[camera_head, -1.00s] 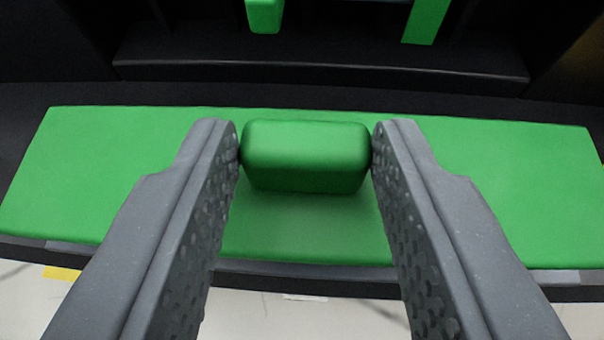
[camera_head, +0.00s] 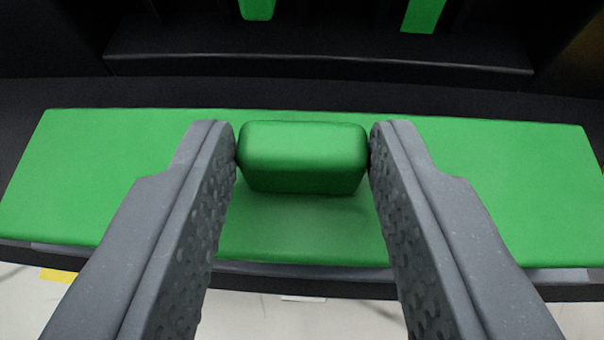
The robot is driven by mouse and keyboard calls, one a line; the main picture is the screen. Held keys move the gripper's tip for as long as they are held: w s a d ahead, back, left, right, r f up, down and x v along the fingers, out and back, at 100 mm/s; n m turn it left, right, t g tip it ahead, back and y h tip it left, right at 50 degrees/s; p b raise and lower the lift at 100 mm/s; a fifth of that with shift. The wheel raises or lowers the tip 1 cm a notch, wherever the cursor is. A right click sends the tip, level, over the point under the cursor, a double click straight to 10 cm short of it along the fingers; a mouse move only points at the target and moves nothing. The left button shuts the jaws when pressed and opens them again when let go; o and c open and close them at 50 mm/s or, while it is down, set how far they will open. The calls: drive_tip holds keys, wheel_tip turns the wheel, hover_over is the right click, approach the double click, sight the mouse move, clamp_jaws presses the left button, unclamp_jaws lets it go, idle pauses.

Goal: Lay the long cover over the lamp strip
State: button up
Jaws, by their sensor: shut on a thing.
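The long cover (camera_head: 95,185) is a flat, wide green panel that spans nearly the whole width of the view. A green block-shaped handle (camera_head: 302,157) stands up from its middle. My gripper (camera_head: 303,150) is shut on this handle, with one grey finger against each end. The cover lies along a black ledge, and I cannot tell whether it touches it or hangs just above. The lamp strip cannot be made out; the cover may hide it.
Behind the cover is a dark recess with a raised black step (camera_head: 320,64). Two green parts, one at left (camera_head: 257,8) and one at right (camera_head: 423,14), hang at the top edge. Pale floor (camera_head: 300,318) with a yellow mark shows below the black front edge.

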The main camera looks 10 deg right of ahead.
drive_tip(key=shift+f, duration=0.35)
idle(0.3)
drive_tip(key=o, duration=1.1)
drive_tip(key=shift+s+a+r, duration=0.2)
drive_tip(key=shift+s+r, duration=0.15)
drive_tip(key=shift+s, duration=0.05)
drive_tip(key=b+v, duration=0.1)
drive_tip(key=v, duration=1.2)
drive_tip(key=a+r+n+t+y+b, duration=0.1)
drive_tip(key=a+r+y, duration=0.1)
drive_tip(key=r, duration=0.8)
drive_tip(key=a+r+n+y+b, duration=0.1)
drive_tip(key=a+r, duration=0.2)
drive_tip(key=r, duration=0.6)
drive_tip(key=s+d+r, duration=0.2)
drive_tip(key=s+r, duration=0.1)
drive_tip(key=r, duration=0.4)
drive_tip(key=s+d+r+t, duration=0.1)
drive_tip(key=s+d+r, duration=0.2)
drive_tip(key=r, duration=0.4)
drive_tip(key=s+d+r+n+t, duration=0.1)
drive_tip(key=s+d+r, duration=0.2)
drive_tip(key=r, duration=0.4)
drive_tip(key=shift+s+d+r+b, duration=0.1)
drive_tip(key=shift+s+b, duration=0.1)
drive_tip(key=shift+s, duration=0.15)
drive_tip(key=shift+s+r+b, duration=0.15)
drive_tip(key=shift+s+b, duration=0.05)
drive_tip(key=shift+s, duration=0.15)
